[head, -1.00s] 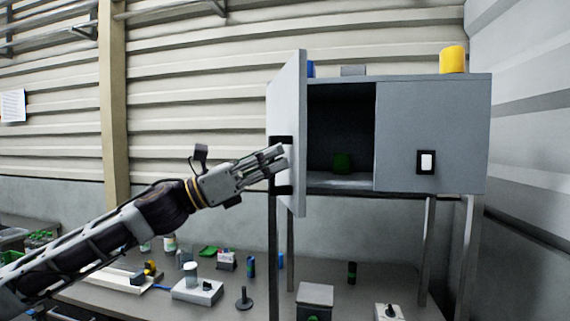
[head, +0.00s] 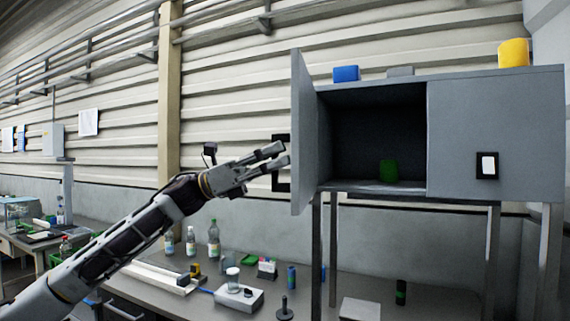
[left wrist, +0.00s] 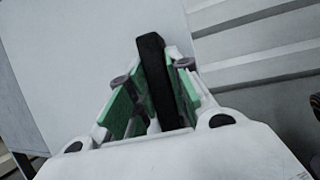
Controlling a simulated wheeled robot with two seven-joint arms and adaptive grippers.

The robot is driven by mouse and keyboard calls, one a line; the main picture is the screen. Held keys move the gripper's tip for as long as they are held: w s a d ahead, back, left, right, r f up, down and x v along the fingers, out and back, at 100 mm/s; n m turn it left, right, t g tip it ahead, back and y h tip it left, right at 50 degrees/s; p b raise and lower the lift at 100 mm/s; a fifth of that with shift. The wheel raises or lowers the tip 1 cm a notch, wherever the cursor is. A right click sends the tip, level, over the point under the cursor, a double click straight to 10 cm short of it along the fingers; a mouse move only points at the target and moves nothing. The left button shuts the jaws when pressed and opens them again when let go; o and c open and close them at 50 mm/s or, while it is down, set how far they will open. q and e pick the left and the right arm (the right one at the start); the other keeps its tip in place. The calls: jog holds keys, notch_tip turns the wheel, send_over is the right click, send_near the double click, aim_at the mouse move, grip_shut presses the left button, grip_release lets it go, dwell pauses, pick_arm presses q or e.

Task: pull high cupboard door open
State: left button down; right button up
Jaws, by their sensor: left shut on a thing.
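The high grey cupboard (head: 376,82) stands on legs above the bench. The right door (head: 490,120) is shut. The open door has a black bracket handle (head: 279,162) on its outer face. My left gripper (head: 282,157) is at this handle. In the left wrist view the black handle bar (left wrist: 155,75) lies between the green-padded fingers, which are shut on it. My right gripper is in neither view.
A blue box (head: 346,74), a grey item and a yellow cylinder (head: 513,53) stand on the cupboard top. Below, the bench holds bottles (head: 213,238), a white device (head: 238,296) and several small items. The space left of the open door is free apart from my arm.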

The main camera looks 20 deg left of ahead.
pick_arm(q)
jog(key=shift+w+a+r, duration=0.1)
jog(key=shift+a, duration=0.55)
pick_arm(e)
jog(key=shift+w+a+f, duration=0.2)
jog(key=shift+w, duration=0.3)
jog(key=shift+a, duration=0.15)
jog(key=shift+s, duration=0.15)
pick_arm(q)
jog(key=c, duration=1.5)
grip_release()
jog(key=shift+o, duration=0.9)
jog(key=v, duration=1.2)
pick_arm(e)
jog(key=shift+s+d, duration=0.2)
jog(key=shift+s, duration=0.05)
